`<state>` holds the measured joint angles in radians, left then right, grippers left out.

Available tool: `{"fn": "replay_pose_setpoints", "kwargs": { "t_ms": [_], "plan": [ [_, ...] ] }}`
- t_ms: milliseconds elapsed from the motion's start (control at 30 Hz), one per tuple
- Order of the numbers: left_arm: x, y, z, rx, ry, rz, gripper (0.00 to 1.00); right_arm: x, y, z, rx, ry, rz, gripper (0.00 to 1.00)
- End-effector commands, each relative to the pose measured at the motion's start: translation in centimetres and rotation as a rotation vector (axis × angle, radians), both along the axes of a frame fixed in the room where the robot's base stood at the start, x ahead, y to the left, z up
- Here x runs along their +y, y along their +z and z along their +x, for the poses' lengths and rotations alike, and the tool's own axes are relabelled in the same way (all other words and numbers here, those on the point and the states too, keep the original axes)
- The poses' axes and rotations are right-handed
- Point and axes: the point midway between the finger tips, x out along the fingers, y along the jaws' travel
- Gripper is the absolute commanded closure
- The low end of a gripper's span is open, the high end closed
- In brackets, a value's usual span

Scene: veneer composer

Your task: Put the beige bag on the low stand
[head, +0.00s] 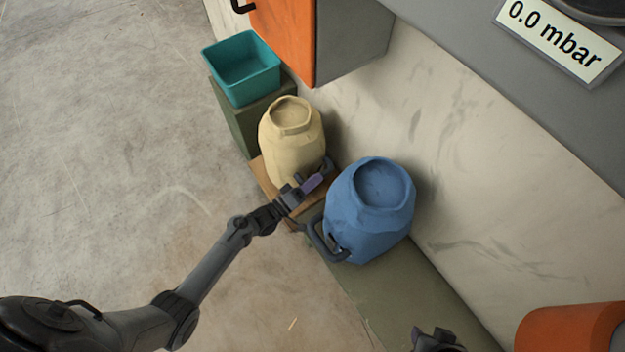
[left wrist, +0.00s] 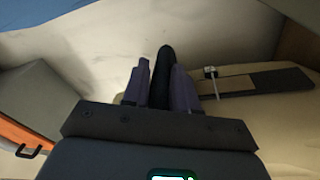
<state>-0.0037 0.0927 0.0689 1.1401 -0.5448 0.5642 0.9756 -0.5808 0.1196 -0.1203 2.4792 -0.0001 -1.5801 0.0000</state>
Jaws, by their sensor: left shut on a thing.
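The beige bag (head: 289,140) stands upright over the low wooden stand (head: 261,178). Its base looks to be on the stand, but my arm and the bag hide the contact. My left gripper (head: 313,183) is at the bag's front right side, shut on its dark handle. In the left wrist view the purple fingers (left wrist: 161,88) close around the dark handle bar, and the beige bag (left wrist: 292,112) fills the lower right. My right gripper (head: 436,341) shows only in part at the bottom edge; its fingers are unclear.
A blue bag (head: 370,210) with a dark handle stands close on the right, on a green platform (head: 405,285). A teal bin (head: 243,68) sits on a green block (head: 232,118) behind. An orange cabinet (head: 283,35) and pale wall are close. Floor at left is clear.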

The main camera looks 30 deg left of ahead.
Motion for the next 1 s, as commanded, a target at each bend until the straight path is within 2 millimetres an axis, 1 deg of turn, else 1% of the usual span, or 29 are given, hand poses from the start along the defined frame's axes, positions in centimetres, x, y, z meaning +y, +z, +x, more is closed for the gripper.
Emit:
{"fn": "replay_pose_setpoints", "kwargs": {
  "t_ms": [200, 233, 367, 633, 767, 867, 1000],
  "plan": [
    [0.1, 0.0, 0.0, 0.001, 0.001, -0.001, 1.0, -0.1, 0.0, 0.0, 0.0, 0.002, -0.003, 0.57],
    [0.1, -0.5, -0.2, 0.013, 0.0, -0.004, 0.68, -0.1, 0.0, 0.0, 0.0, 0.002, -0.003, 0.57],
    [0.1, -0.4, -0.1, 0.011, 0.0, -0.004, 0.48, -0.1, 0.0, 0.0, -0.001, 0.002, -0.004, 0.57],
    [0.0, -0.3, -0.1, 0.008, 0.0, -0.003, 0.47, -0.1, 0.0, 0.0, -0.001, 0.002, -0.003, 0.57],
    [0.2, -0.3, -0.5, 0.009, 0.0, -0.003, 0.47, -0.1, 0.3, 0.0, -0.001, 0.001, -0.002, 0.57],
    [0.6, -0.3, -1.4, 0.009, 0.001, -0.002, 0.47, 0.0, 0.9, 0.0, -0.001, 0.001, -0.002, 0.57],
    [1.4, -0.5, -3.4, 0.011, -0.001, -0.002, 0.47, 0.0, 1.9, 0.0, -0.001, 0.0, -0.001, 0.57]
  ]
}}
